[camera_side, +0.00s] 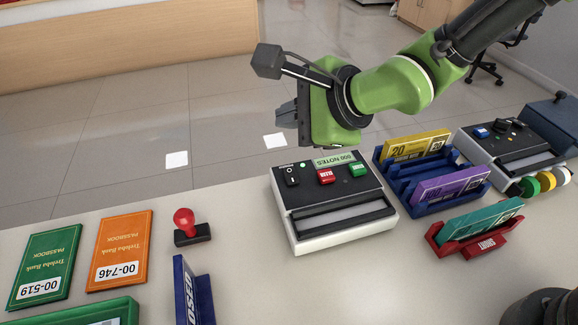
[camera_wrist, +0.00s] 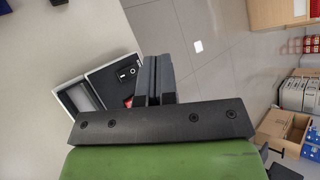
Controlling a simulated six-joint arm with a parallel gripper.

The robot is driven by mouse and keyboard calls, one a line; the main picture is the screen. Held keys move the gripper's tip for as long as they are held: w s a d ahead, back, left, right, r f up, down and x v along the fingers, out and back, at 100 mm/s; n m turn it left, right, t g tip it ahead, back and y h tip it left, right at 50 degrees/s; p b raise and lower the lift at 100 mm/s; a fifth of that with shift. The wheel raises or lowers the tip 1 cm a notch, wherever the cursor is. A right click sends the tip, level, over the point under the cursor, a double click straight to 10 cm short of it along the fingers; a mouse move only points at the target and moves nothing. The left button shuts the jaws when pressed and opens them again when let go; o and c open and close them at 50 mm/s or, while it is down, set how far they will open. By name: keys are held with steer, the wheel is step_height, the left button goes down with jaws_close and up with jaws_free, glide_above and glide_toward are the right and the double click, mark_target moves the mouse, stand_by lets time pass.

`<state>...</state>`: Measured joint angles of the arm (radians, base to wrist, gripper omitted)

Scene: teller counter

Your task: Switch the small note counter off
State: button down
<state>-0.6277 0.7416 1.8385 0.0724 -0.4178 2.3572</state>
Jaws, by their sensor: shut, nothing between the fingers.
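A small white note counter (camera_side: 345,232) with a dark top stands at the middle of the counter top. Its panel has a black rocker switch (camera_side: 291,176) at the left, a lit green lamp (camera_side: 303,165), a red button (camera_side: 326,177), a green button (camera_side: 358,170) and a green display (camera_side: 335,159). My gripper (camera_side: 286,114) is above and behind the switch, apart from it, shut and empty. In the wrist view the shut fingers (camera_wrist: 160,75) hide part of the machine; the switch (camera_wrist: 127,71) shows left of them.
A second machine (camera_side: 510,145) stands at the right back. Close to the note counter's right are a blue note rack (camera_side: 396,180) and a red holder (camera_side: 470,245).

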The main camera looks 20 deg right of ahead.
mark_target(289, 174)
steer(key=shift+w+f, duration=0.25)
steer(key=shift+f, duration=1.2)
steer(key=shift+w+f, duration=0.2)
steer(key=shift+f, duration=1.25)
steer(key=shift+w+f, duration=0.25)
steer(key=shift+f, duration=1.2)
steer(key=shift+f, duration=0.1)
steer(key=shift+f, duration=0.3)
steer(key=shift+w+f, duration=0.1)
steer(key=shift+f, duration=0.2)
steer(key=shift+r, duration=0.75)
steer(key=shift+s+r, duration=0.25)
steer(key=shift+r, duration=1)
steer(key=shift+s+r, duration=0.25)
steer(key=shift+r, duration=1)
